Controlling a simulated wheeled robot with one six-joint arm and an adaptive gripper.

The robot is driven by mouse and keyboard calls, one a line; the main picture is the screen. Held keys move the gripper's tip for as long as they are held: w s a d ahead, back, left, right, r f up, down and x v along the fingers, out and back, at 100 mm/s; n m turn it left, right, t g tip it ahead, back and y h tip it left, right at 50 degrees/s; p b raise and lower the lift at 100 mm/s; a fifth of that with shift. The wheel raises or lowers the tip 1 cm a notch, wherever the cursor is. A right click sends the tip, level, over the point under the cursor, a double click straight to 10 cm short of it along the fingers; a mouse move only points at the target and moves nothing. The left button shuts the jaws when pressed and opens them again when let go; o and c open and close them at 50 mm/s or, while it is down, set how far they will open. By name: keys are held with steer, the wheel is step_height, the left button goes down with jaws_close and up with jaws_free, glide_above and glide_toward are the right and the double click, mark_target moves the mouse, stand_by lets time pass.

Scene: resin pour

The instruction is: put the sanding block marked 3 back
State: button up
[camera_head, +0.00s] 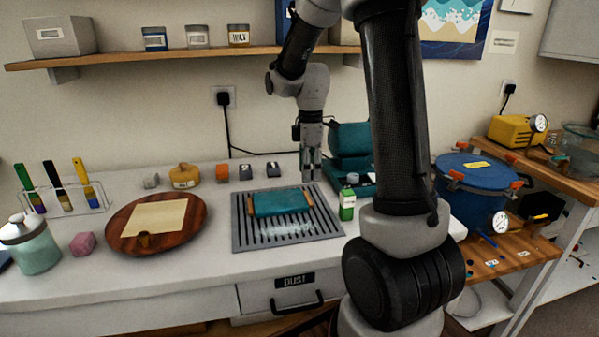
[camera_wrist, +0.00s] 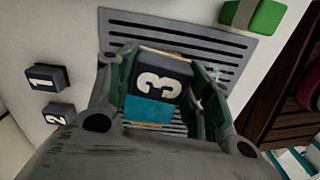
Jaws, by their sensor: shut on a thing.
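The sanding block marked 3 (camera_wrist: 160,82) is dark with a white numeral and a lighter edge. It is between the fingers of my gripper (camera_head: 311,174), which is shut on it. In the head view the gripper points down near the back right corner of the slotted grate (camera_head: 241,238), and I cannot make out the block there. In the wrist view, dark blocks marked 1 (camera_wrist: 48,77) and 2 (camera_wrist: 59,113) stand apart at the left. Two dark blocks (camera_head: 245,172) (camera_head: 273,169) stand left of the gripper in the head view.
A teal piece with orange ends (camera_head: 281,203) lies on the grate. An orange block (camera_head: 222,173) and a yellow-brown pot (camera_head: 185,177) are along the back. A round wooden board (camera_head: 118,238) lies left.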

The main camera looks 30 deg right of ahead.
steer(key=shift+d+f+n, duration=0.35)
steer(key=shift+f+n, duration=0.25)
steer(key=shift+n, duration=0.1)
glide_above(297, 172)
steer(key=shift+s+d+f, duration=0.1)
steer(key=shift+f, duration=3.4)
steer(key=o, duration=1.1)
steer(key=shift+f, duration=0.1)
